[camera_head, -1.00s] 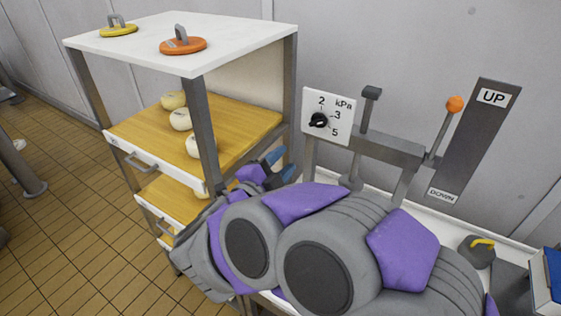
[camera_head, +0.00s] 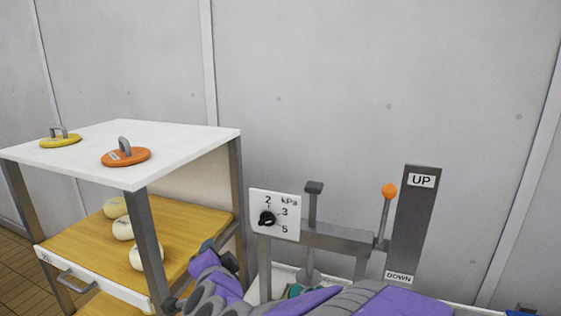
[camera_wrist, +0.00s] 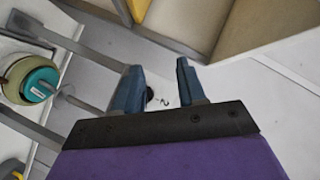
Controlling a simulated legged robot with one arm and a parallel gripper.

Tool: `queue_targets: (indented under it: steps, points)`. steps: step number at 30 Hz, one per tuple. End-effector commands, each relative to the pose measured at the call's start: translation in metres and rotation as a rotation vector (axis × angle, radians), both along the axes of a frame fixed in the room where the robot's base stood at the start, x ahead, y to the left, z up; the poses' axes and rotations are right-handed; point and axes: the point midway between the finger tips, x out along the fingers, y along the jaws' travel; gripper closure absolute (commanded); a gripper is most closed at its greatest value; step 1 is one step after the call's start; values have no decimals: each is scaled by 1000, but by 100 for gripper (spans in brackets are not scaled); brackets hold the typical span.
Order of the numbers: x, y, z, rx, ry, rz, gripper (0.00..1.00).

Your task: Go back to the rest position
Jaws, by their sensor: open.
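My gripper (camera_head: 217,255) shows low in the head view, beside the right side of the shelf unit. Its blue fingers are apart with nothing between them. In the wrist view my gripper (camera_wrist: 158,68) is also open and empty, and part of the dial panel shows behind the fingers. My purple and grey arm fills the lower middle of the head view and hides what lies beneath it.
The shelf unit (camera_head: 190,135) stands left, with yellow (camera_head: 60,140) and orange (camera_head: 126,158) handled discs on top and pale rounds inside. Right are a dial panel (camera_head: 274,214), an orange-knobbed lever (camera_head: 389,191) and an UP/DOWN plate (camera_head: 413,225). A teal-topped pot (camera_wrist: 38,84) shows in the wrist view.

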Motion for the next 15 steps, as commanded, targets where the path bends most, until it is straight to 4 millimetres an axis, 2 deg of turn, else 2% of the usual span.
queue_targets:
  steps: [4,8,11,15]
  points:
    - [-18,-6,-4,-88,70,171,60]
    - [-44,-19,-19,-194,152,314,60]
    - [-69,-36,-34,-287,228,411,60]
    - [-109,-72,-61,-423,363,525,60]
